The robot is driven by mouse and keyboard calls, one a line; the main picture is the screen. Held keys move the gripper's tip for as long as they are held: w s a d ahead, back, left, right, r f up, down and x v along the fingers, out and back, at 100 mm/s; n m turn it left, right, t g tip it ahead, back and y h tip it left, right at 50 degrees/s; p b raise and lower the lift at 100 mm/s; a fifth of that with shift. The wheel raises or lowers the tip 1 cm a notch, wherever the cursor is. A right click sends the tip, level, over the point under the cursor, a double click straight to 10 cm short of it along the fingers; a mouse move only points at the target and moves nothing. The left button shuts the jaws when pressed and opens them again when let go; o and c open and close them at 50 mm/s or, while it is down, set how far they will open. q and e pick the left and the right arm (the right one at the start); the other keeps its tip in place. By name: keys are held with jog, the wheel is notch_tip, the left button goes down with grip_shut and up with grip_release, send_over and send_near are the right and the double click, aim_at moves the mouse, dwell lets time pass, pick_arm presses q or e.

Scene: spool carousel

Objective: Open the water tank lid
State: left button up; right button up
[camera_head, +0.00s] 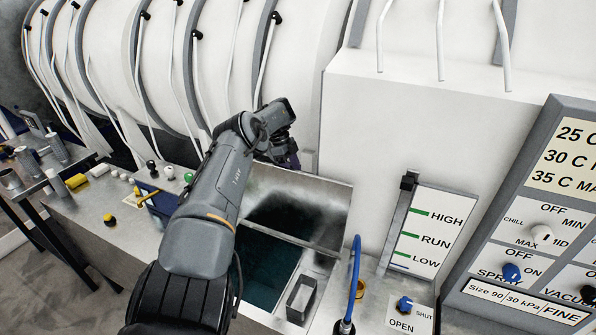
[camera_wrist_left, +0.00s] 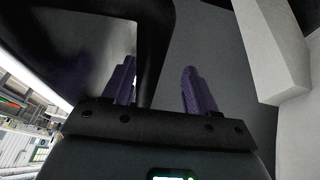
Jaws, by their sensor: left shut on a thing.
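The water tank lid (camera_head: 318,198) is a shiny metal panel standing raised at the back of the tank opening, near the white machine wall. Dark teal water (camera_head: 268,272) shows in the opening in front of it. My left gripper (camera_head: 290,160) is at the lid's upper edge, partly hidden by its own wrist. In the left wrist view, a dark bar-like handle (camera_wrist_left: 152,50) runs between the purple fingers of the gripper (camera_wrist_left: 160,88). The gripper is shut on this handle, though the contact itself is hard to see. My right gripper is not in view.
A small open metal box (camera_head: 301,298) sits at the opening's right side. A blue hose (camera_head: 354,275) rises beside it, near a blue OPEN/SHUT valve (camera_head: 404,304). A level gauge (camera_head: 428,235) stands to the right. Knobs (camera_head: 168,172) and yellow parts line the bench at left.

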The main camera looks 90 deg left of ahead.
pick_arm(q)
jog(key=shift+a+r, duration=0.1)
jog(key=shift+r, duration=0.2)
jog(key=v, duration=1)
jog(key=shift+r, duration=0.2)
jog(key=shift+s, duration=0.1)
dwell(0.4)
